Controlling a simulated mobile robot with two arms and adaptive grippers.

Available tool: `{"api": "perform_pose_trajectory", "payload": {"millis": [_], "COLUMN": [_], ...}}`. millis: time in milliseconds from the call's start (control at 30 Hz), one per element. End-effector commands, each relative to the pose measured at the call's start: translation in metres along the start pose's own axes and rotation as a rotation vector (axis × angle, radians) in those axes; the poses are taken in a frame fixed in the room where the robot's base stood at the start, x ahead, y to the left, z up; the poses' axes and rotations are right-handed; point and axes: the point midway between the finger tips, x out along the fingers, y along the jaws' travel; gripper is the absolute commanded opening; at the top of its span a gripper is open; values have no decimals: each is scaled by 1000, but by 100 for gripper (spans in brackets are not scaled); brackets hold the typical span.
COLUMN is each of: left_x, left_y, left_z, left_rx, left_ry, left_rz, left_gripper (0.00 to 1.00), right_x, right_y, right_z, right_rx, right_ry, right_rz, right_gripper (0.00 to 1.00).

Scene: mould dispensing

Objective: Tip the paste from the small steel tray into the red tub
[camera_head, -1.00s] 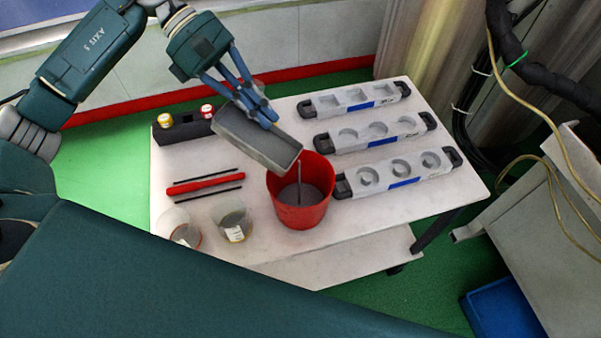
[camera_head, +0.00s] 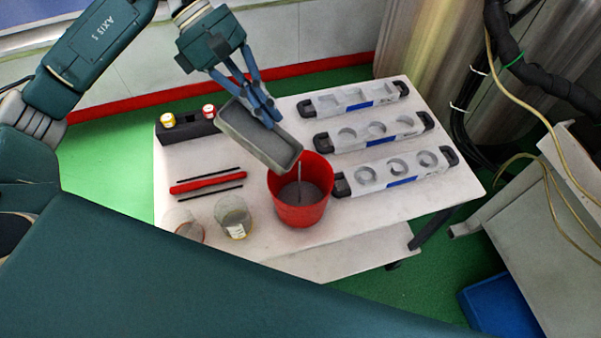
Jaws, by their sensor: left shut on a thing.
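The small steel tray (camera_head: 237,119) is tilted, its lower right end at the upper left rim of the red tub (camera_head: 302,214). I cannot tell whether the tray touches the rim. My left gripper (camera_head: 262,113) is shut on the tray at its far long side. The tray's open face shows a grey inside; I cannot tell how much of it is paste. The red tub stands upright on the white table with grey material inside and a thin rod standing in it. My right gripper is not in view.
Three grey moulds (camera_head: 360,97) with black end grips lie at the table's right. Two clear beakers (camera_head: 233,217) stand at the front left, near a red tool (camera_head: 207,183) between dark sticks. A black holder (camera_head: 187,132) with two small capped bottles is behind.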

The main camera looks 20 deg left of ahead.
Motion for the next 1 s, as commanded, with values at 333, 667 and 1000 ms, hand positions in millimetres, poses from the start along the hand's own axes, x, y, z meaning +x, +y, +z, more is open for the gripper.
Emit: {"api": "perform_pose_trajectory", "payload": {"millis": [333, 667, 1000], "left_x": [-5, -4, -4], "left_y": [0, 1, 1], "left_z": [12, 16, 16], "left_rx": [4, 0, 1], "left_ry": [91, 160, 161], "left_rz": [-4, -5, -5], "left_gripper": [0, 0, 0], "right_x": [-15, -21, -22], "right_y": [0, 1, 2], "right_z": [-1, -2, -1], "right_rx": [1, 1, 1], "right_ry": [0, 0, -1], "right_rz": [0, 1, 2], "right_gripper": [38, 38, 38]}}
